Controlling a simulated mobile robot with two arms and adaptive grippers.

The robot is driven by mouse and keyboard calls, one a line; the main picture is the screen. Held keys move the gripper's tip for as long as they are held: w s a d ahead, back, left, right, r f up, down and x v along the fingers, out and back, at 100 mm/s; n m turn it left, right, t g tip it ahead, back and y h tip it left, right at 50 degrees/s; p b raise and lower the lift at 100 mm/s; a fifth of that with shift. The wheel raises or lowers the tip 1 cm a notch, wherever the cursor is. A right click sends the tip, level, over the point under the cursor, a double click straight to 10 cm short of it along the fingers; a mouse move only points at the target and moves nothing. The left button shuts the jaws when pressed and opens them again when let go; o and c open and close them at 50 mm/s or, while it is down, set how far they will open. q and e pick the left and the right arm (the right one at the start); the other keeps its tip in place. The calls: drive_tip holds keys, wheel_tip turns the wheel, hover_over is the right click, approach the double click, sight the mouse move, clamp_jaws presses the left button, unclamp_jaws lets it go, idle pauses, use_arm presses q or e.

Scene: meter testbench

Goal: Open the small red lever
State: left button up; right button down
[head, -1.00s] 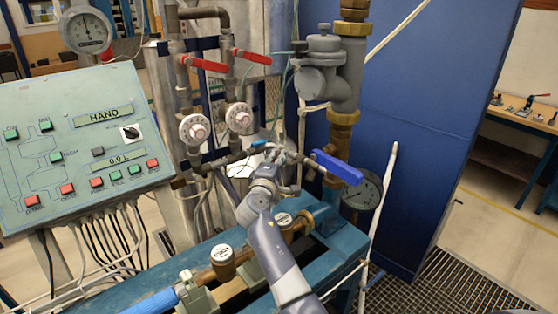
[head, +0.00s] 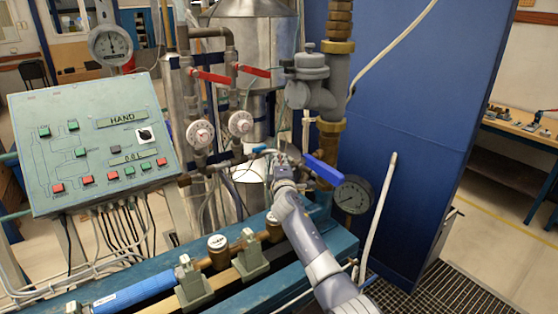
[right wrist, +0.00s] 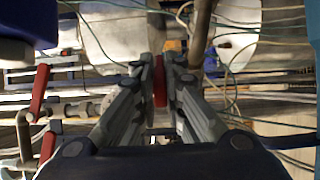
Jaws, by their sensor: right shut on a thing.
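My right gripper (head: 282,156) is at the pipework behind the blue bench, just left of a blue lever (head: 322,170). In the right wrist view its two fingers (right wrist: 160,82) are closed on a small red lever (right wrist: 160,80), which shows as a narrow red strip between the fingertips. In the head view this small lever is hidden by the gripper. Two longer red levers, a left one (head: 210,76) and a right one (head: 254,70), sit higher on the vertical pipes, apart from the gripper. My left gripper is out of view.
A control panel (head: 95,140) stands at the left. Two white dials (head: 200,133) are on the pipes left of my arm. A pressure gauge (head: 352,194) and a grey valve body (head: 312,80) are close on the right. Thin cables hang around the pipes.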

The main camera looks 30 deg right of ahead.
drive_tip(key=c, duration=2)
unclamp_jaws()
drive_tip(key=shift+f, duration=0.15)
drive_tip(key=shift+o, duration=0.2)
drive_tip(key=shift+s, duration=0.15)
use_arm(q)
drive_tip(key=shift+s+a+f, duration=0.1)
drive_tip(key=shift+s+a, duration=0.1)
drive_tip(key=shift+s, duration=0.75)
use_arm(e)
drive_tip(key=v, duration=1.2)
